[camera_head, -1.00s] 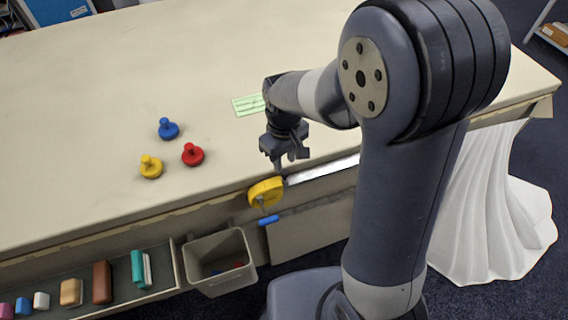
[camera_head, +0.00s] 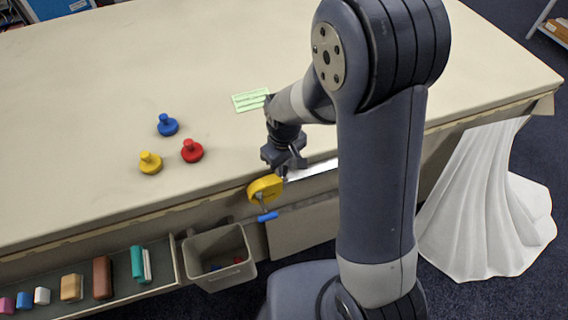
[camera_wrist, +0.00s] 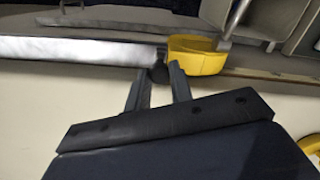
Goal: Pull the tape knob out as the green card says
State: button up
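A yellow tape case (camera_head: 265,188) sits at the table's front edge; it also shows in the wrist view (camera_wrist: 197,55). A pale strip (camera_head: 312,170) runs from beside it along the edge, to the left in the wrist view (camera_wrist: 80,50). A small dark knob (camera_wrist: 158,72) is at the strip's end beside the case. My gripper (camera_head: 284,176) is over this spot. In the wrist view its fingers (camera_wrist: 157,80) are apart, with the knob between or just beyond the tips; contact is unclear. The green card (camera_head: 250,100) lies on the table; its writing is too small to read.
Blue (camera_head: 167,125), red (camera_head: 191,151) and yellow (camera_head: 150,163) knobbed pieces stand on the table left of my gripper. A grey bin (camera_head: 219,259) and a shelf of blocks (camera_head: 190,262) are below the front edge. A blue handle (camera_head: 267,217) hangs under the case.

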grip_shut()
jog(key=shift+d, duration=0.1)
jog(key=w+d, duration=0.2)
jog(key=d, duration=0.4)
jog(key=w+d+b, duration=0.1)
jog(key=d, duration=0.6)
jog(key=w+d, duration=0.2)
jog(key=d, duration=0.4)
jog(key=shift+w+d+b, duration=0.15)
jog(key=shift+w+b, duration=0.15)
jog(key=shift+b, duration=0.1)
jog(key=shift+o, duration=2.4)
grip_release()
jog(key=shift+r, duration=0.1)
notch_tip(320, 180, up, 11)
jog(key=shift+b, duration=0.3)
